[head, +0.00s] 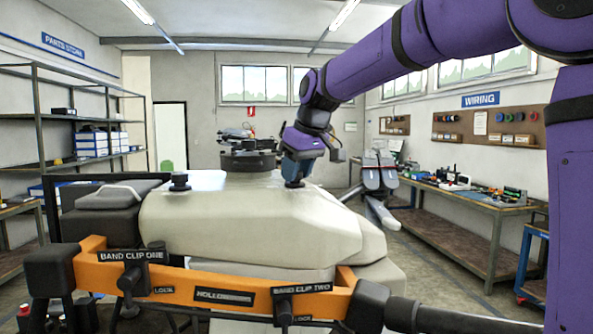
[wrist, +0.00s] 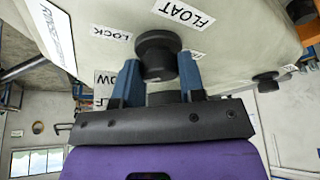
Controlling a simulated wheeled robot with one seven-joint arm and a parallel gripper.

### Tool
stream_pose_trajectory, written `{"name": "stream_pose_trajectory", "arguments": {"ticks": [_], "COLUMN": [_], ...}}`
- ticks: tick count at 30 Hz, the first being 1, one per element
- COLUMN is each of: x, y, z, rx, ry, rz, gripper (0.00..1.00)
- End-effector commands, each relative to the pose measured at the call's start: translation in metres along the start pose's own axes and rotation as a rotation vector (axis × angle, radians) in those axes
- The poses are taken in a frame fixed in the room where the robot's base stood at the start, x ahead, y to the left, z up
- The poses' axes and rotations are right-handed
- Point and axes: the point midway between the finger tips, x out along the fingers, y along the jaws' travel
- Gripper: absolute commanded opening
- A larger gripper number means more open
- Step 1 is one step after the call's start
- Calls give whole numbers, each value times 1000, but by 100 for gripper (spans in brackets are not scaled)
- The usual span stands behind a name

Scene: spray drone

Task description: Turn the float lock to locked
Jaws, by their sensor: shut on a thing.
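The float lock is a round black knob (wrist: 156,52) on the cream tank (wrist: 235,30) in the wrist view. A white FLOAT label (wrist: 184,13) lies above it and a LOCK label (wrist: 111,32) to its left. My gripper (wrist: 161,76) has its two blue fingers on either side of the knob, shut on it. I cannot tell the knob's turned position, as no pointer shows.
An orange bar (head: 180,285) with band clips crosses the front of the tank. Another black knob (head: 180,181) stands on the tank's left. A grey folded drone arm (head: 378,185) is to the right of my gripper. A workbench (head: 470,205) lines the right wall.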

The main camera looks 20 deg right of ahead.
Motion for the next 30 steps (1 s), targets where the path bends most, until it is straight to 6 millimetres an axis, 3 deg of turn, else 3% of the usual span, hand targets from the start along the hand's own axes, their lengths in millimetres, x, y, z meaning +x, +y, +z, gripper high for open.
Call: {"name": "stream_pose_trajectory", "arguments": {"ticks": [18,30], "x": [0,0], "y": [-3,-4], "z": [-2,-2], "rx": [531,775], "ry": [2,1], "rz": [222,321], "gripper": [13,13]}}
